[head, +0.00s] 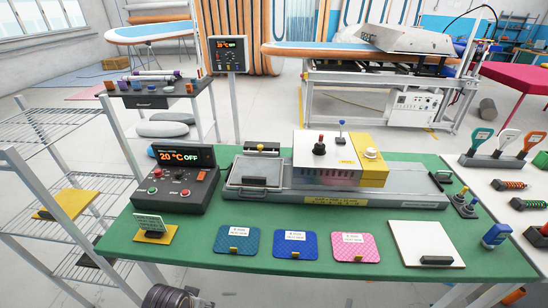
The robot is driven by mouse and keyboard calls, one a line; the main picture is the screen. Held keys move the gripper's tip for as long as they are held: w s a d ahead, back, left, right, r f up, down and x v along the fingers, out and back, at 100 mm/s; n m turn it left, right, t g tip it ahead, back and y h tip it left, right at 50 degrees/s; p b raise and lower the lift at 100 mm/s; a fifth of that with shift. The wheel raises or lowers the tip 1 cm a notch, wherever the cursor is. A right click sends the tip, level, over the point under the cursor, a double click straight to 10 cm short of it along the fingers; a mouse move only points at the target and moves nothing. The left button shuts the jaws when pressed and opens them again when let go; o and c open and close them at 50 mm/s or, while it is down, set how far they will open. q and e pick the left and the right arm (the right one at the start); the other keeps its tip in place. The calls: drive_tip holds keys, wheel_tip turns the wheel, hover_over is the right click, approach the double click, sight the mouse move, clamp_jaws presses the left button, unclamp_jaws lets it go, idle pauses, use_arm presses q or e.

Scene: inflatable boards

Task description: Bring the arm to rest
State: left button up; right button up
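No gripper can be made out in the head view. A dark ribbed, rounded part shows at the bottom edge left of centre, below the table's front; it may be part of my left arm, but its fingers are not visible. Nothing of my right arm can be made out. The green work table (300,262) is in front of me, and no arm reaches over it.
On the table stand a control box (180,190) reading 20 °C OFF, a press with a white and yellow housing (325,150), blue and pink sample pads (355,247) and a white board (425,240). A wire shelf (70,130) stands left, a tool table (515,175) right.

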use_arm(q)
drive_tip(key=s+a+f+g, duration=0.1)
drive_tip(key=s+f, duration=0.1)
drive_tip(key=f, duration=1.2)
drive_tip(key=s+a+f, duration=0.1)
drive_tip(key=s+f, duration=0.2)
drive_tip(key=f, duration=1.2)
drive_tip(key=s+a+f, duration=0.2)
drive_tip(key=s+f, duration=0.6)
drive_tip(key=s, duration=0.2)
drive_tip(key=s+a+f+g, duration=0.1)
drive_tip(key=s+a+f, duration=0.2)
drive_tip(key=s+f, duration=0.6)
drive_tip(key=shift+s+f+m, duration=0.25)
drive_tip(key=shift+s+m, duration=0.05)
drive_tip(key=shift+s, duration=0.3)
use_arm(e)
drive_tip(key=shift+s, duration=1.05)
use_arm(q)
drive_tip(key=shift+a, duration=0.1)
use_arm(e)
drive_tip(key=shift+w, duration=0.1)
drive_tip(key=shift+w, duration=0.95)
